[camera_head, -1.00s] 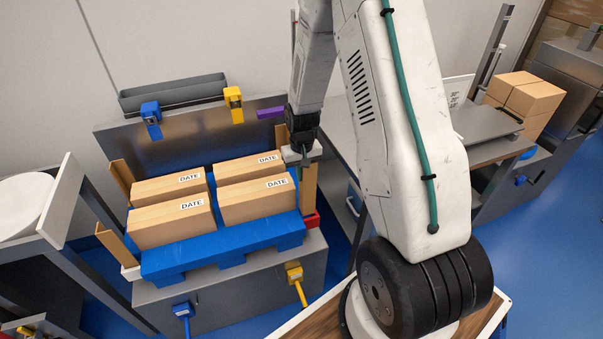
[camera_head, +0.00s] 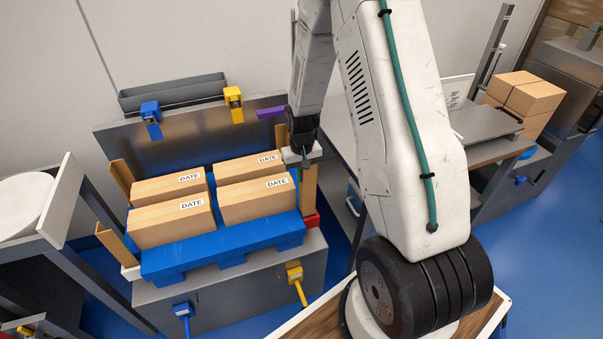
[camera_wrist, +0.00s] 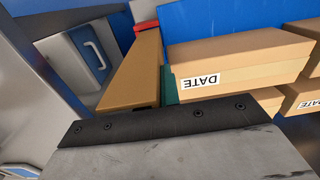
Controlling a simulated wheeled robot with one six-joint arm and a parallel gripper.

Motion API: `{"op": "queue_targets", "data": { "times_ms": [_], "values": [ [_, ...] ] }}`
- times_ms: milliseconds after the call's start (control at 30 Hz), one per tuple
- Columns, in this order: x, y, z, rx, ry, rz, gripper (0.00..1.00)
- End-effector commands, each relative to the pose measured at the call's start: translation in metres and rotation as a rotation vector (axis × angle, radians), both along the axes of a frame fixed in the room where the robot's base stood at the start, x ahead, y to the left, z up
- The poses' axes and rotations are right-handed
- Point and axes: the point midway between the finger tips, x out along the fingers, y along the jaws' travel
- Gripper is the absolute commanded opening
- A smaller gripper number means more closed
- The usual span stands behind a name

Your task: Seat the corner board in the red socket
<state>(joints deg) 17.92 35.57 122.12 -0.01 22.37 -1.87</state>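The corner board (camera_head: 309,186) is a tan upright strip at the front right corner of the blue carrier. The red socket (camera_head: 313,221) is at its foot. In the wrist view the board (camera_wrist: 130,72) runs away from me to the red socket (camera_wrist: 146,25); its lower end meets the socket, but I cannot tell how deep it sits. My gripper (camera_head: 303,163) is at the board's top end. One teal finger (camera_wrist: 169,86) shows close along the board's right side in the wrist view. The other finger is hidden, so whether the jaws grip the board is unclear.
Several DATE-labelled cartons (camera_head: 255,200) stand on the blue pallet (camera_head: 222,247), close left of the board. Another tan board (camera_head: 119,246) leans outward at the front left by a white socket (camera_head: 131,272). A grey bench (camera_head: 345,137) stands behind to the right.

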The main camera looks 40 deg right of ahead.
Motion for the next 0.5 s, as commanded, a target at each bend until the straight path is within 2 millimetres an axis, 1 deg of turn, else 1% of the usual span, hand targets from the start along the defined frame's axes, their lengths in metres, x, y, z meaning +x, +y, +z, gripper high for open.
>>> {"op": "queue_targets", "data": {
  "times_ms": [500],
  "values": [
    [0.0,0.0,-0.013,0.0,-0.001,0.0,0.0]
  ]
}}
